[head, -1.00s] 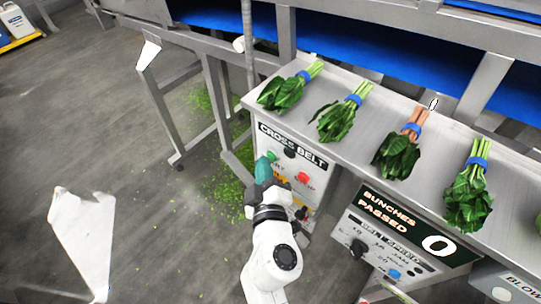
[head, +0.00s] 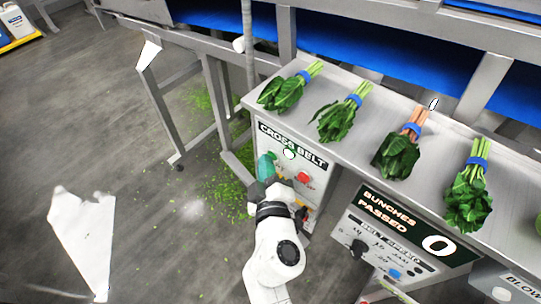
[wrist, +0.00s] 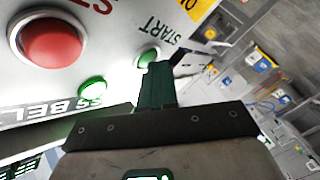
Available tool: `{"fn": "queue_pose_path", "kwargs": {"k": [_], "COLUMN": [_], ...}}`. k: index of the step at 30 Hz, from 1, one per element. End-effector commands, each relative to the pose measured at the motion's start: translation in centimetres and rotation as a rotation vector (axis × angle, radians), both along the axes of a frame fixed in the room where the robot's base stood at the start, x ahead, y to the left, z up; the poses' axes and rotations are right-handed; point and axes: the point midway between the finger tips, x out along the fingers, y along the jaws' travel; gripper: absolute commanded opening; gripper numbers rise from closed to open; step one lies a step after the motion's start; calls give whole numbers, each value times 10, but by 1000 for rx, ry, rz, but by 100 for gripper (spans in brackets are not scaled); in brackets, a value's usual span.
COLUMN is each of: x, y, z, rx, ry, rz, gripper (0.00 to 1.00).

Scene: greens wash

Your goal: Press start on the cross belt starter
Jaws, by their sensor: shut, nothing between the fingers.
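The cross belt starter (head: 268,137) is a pale panel below the left end of the steel counter. Its green start button (wrist: 148,57) shows in the wrist view beside the word START, partly covered by my fingertips. My gripper (wrist: 156,70) is shut and empty, its dark green fingers at the button and seemingly touching it. In the head view my gripper (head: 264,160) is at the panel's left side. A round indicator lamp (head: 290,153) on the panel glows, greenish in the wrist view (wrist: 92,90). The red stop button (head: 303,177) is to the right, large in the wrist view (wrist: 50,40).
Several bunches of greens with blue bands lie on the counter (head: 330,85). A belt speed panel (head: 385,245) with a "Bunches passed" display (head: 418,228) reading 0 is to the right. Steel frame legs (head: 213,100) stand at the left. The floor (head: 110,130) further left is mostly open.

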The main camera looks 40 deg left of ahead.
Motion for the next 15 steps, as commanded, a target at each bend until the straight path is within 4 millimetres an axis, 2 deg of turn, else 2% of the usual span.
{"fn": "queue_pose_path", "kwargs": {"k": [15], "x": [-16], "y": [0], "z": [0], "rx": [0], "ry": [0], "rz": [-1], "gripper": [0]}}
